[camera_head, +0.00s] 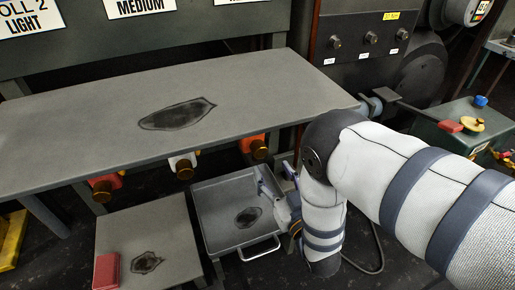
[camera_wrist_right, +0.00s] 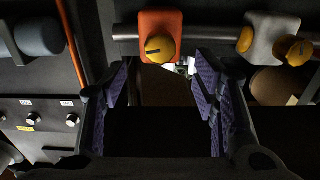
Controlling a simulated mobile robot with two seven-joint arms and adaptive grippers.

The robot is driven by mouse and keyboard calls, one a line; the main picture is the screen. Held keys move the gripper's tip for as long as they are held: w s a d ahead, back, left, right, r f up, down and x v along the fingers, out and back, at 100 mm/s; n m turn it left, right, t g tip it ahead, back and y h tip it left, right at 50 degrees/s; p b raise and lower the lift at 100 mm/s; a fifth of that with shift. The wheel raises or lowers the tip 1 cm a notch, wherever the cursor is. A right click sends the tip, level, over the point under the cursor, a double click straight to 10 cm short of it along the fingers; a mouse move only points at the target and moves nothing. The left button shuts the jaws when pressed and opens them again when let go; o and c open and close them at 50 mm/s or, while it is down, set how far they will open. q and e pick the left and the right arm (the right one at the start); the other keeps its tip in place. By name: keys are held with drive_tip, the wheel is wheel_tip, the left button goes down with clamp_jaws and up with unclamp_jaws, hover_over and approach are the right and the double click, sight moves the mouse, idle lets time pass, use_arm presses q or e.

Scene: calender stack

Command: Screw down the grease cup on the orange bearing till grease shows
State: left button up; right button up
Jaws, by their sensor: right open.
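The orange bearing (camera_head: 250,139) sits under the front edge of the long grey table, with its brass grease cup (camera_head: 260,149) facing out. In the right wrist view the orange bearing (camera_wrist_right: 161,20) is at top centre, with its round yellow cup (camera_wrist_right: 160,48) showing a dark slot-like mark. My right gripper (camera_head: 275,178) is below and slightly right of the cup in the head view. In the wrist view its spread purple-padded fingers (camera_wrist_right: 162,78) are open and empty, with the cup ahead between them, apart from both. I see no grease at this cup. My left gripper is out of view.
A white bearing (camera_head: 181,160) and a red bearing (camera_head: 106,182) hang farther left. A grey tray (camera_head: 206,222) with a dark patch lies below my gripper. The grey table (camera_head: 80,122) overhangs the bearings. A low stand (camera_head: 175,225) holds a red block (camera_head: 106,270).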

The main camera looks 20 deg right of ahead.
sight(261, 154)
drive_tip(key=w+b, duration=0.1)
drive_tip(key=w, duration=0.3)
drive_tip(key=w+b, duration=0.2)
drive_tip(key=w, duration=0.3)
drive_tip(key=shift+a+f, duration=0.2)
drive_tip(key=shift+w+r+b, duration=0.1)
drive_tip(key=shift+w+b, duration=0.15)
drive_tip(key=shift+b, duration=0.05)
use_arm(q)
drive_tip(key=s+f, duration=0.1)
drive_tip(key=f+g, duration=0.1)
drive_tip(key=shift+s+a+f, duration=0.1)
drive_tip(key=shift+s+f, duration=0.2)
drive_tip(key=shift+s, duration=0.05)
use_arm(e)
drive_tip(key=shift+c, duration=0.4)
drive_tip(key=c, duration=1.1)
